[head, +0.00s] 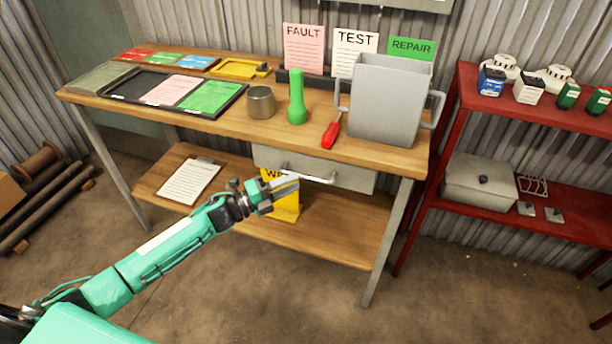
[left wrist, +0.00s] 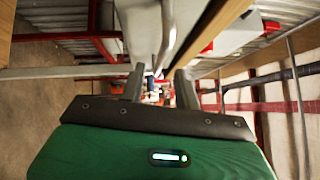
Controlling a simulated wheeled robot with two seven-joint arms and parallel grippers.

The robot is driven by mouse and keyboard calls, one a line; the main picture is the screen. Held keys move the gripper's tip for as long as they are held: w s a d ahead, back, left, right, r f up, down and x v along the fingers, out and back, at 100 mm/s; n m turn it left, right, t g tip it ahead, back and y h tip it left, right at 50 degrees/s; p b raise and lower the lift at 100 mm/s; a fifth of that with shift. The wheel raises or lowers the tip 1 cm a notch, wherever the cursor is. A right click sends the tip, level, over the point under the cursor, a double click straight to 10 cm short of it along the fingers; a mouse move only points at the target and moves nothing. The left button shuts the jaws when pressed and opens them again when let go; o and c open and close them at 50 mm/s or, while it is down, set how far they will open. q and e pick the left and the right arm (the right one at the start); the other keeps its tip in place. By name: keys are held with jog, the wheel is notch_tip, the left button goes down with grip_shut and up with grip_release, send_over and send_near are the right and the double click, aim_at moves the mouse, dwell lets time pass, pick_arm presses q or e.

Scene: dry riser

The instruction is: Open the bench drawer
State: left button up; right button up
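The bench drawer (head: 352,176) has a grey front under the right half of the wooden bench top and looks closed. Its pale bar handle (head: 318,179) runs across the front, and the handle also shows in the left wrist view (left wrist: 169,32). My left gripper (head: 292,184) is at the left end of the handle. In the left wrist view the two fingers of my left gripper (left wrist: 160,78) stand apart, with the handle bar running down toward the gap between their tips. I cannot tell whether they touch it. My right gripper is not in view.
The bench (head: 250,147) carries a grey bin (head: 388,100), a green flashlight (head: 297,100), a red-handled tool (head: 331,134) and a tin (head: 261,103). A yellow sign (head: 286,207) stands on the lower shelf behind my gripper. A red rack (head: 462,120) is at the right. Floor in front is clear.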

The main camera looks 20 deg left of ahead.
aim_at(306, 176)
pick_arm(q)
jog(key=shift+x, duration=2.55)
grip_shut()
